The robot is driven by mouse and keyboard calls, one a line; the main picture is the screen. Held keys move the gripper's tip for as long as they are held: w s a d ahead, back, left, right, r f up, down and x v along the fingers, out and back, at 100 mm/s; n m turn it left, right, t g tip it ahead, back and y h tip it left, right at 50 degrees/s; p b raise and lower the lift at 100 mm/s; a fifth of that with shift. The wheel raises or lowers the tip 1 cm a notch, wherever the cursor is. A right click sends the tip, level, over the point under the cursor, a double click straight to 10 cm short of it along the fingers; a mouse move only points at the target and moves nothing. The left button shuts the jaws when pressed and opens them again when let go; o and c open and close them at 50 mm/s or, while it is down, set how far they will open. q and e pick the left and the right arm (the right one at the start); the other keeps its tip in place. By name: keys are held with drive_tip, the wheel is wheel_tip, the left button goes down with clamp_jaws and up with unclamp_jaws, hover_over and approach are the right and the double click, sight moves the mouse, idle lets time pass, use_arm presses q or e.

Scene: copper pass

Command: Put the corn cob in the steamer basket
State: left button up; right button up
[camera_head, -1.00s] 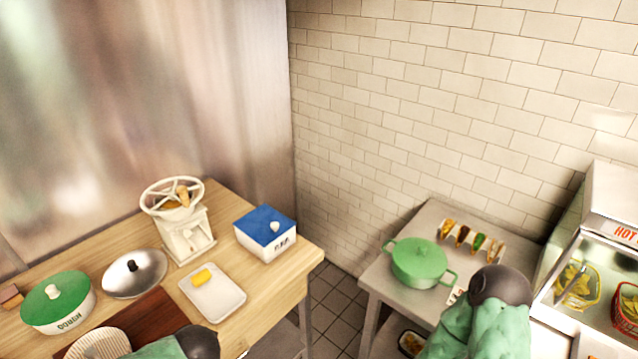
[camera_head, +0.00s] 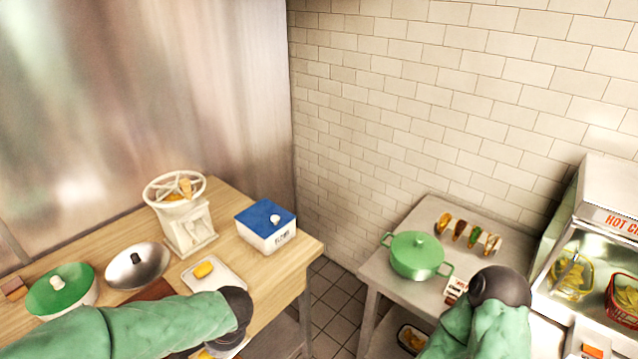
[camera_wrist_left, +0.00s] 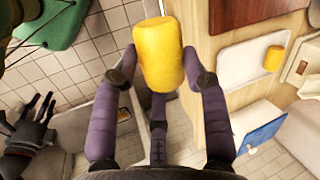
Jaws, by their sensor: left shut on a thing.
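In the left wrist view, a thick yellow corn cob (camera_wrist_left: 159,55) is clasped between the purple-grey fingers of my left gripper (camera_wrist_left: 160,80). In the head view my left gripper (camera_head: 222,347) is at the bottom edge, mostly covered by its own wrist, with a bit of yellow beside it. A second yellow corn piece (camera_head: 204,270) lies on a white tray (camera_head: 232,284), also seen in the left wrist view (camera_wrist_left: 272,59). My right gripper (camera_wrist_left: 38,112) shows dark, spread, empty fingers there. I cannot make out a steamer basket; my left arm covers the near left of the table.
The wooden table (camera_head: 290,262) holds a grinder (camera_head: 187,228), a blue-lidded box (camera_head: 267,232), a metal lid (camera_head: 138,268) and a green-lidded pot (camera_head: 62,290). A green pot (camera_head: 416,257) and a taco rack (camera_head: 468,235) stand on the right table, across a floor gap.

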use_arm(q)
drive_tip(key=w+d+f+n, duration=0.2)
drive_tip(key=w+f, duration=0.1)
drive_tip(key=f, duration=0.2)
drive_tip(key=w+d+f+n+g+b, duration=0.1)
drive_tip(key=w+d+f+n, duration=0.1)
drive_tip(key=w+f, duration=0.2)
wheel_tip(320, 180, down, 2)
drive_tip(key=shift+w+d+n+g+y, duration=0.15)
drive_tip(key=shift+n+g+y, duration=0.15)
drive_tip(key=shift+y, duration=0.1)
